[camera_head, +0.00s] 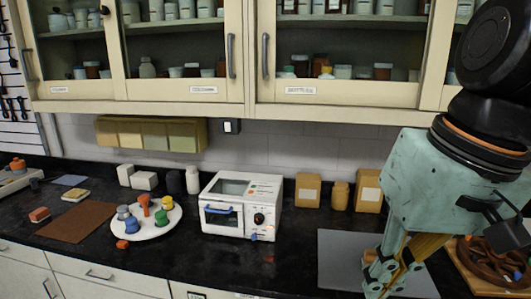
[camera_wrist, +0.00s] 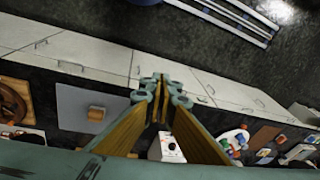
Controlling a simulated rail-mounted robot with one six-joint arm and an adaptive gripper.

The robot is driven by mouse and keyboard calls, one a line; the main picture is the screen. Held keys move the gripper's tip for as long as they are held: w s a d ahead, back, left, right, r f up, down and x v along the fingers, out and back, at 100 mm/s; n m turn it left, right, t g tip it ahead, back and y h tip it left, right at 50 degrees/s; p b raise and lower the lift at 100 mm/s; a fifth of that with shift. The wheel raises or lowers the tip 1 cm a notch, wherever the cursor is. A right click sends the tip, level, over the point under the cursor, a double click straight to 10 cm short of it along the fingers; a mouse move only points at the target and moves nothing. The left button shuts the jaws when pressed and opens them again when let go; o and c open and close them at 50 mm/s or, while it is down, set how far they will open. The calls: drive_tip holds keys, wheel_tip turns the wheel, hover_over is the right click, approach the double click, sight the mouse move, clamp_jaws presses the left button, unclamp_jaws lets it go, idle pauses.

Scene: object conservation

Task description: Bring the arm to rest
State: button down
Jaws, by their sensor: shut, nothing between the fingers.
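My gripper (camera_head: 384,283) is a pale green housing with tan-padded fingers, at the right of the head view. It hangs down in front of the counter, over the right part of a grey mat (camera_head: 342,252). In the wrist view the fingertips (camera_wrist: 162,84) meet, with nothing visible between them. That view also shows the grey mat (camera_wrist: 70,105) with a small orange-brown object (camera_wrist: 96,114) on it, clear of the fingers.
A white oven-like device (camera_head: 242,205) stands mid-counter. Left of it are a round white tray (camera_head: 155,228) with coloured pieces and a brown mat (camera_head: 80,222). A dark wheel (camera_head: 488,262) lies at the right. Glass-fronted cabinets (camera_head: 190,60) hang above.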

drive_tip(key=s+d+t+h, duration=0.1)
drive_tip(key=s+d, duration=0.3)
drive_tip(key=s, duration=0.2)
drive_tip(key=shift+s+d+r+t+h, duration=0.15)
drive_tip(key=shift+s+r+t+h, duration=0.1)
drive_tip(key=shift+t+h, duration=0.15)
idle(1.2)
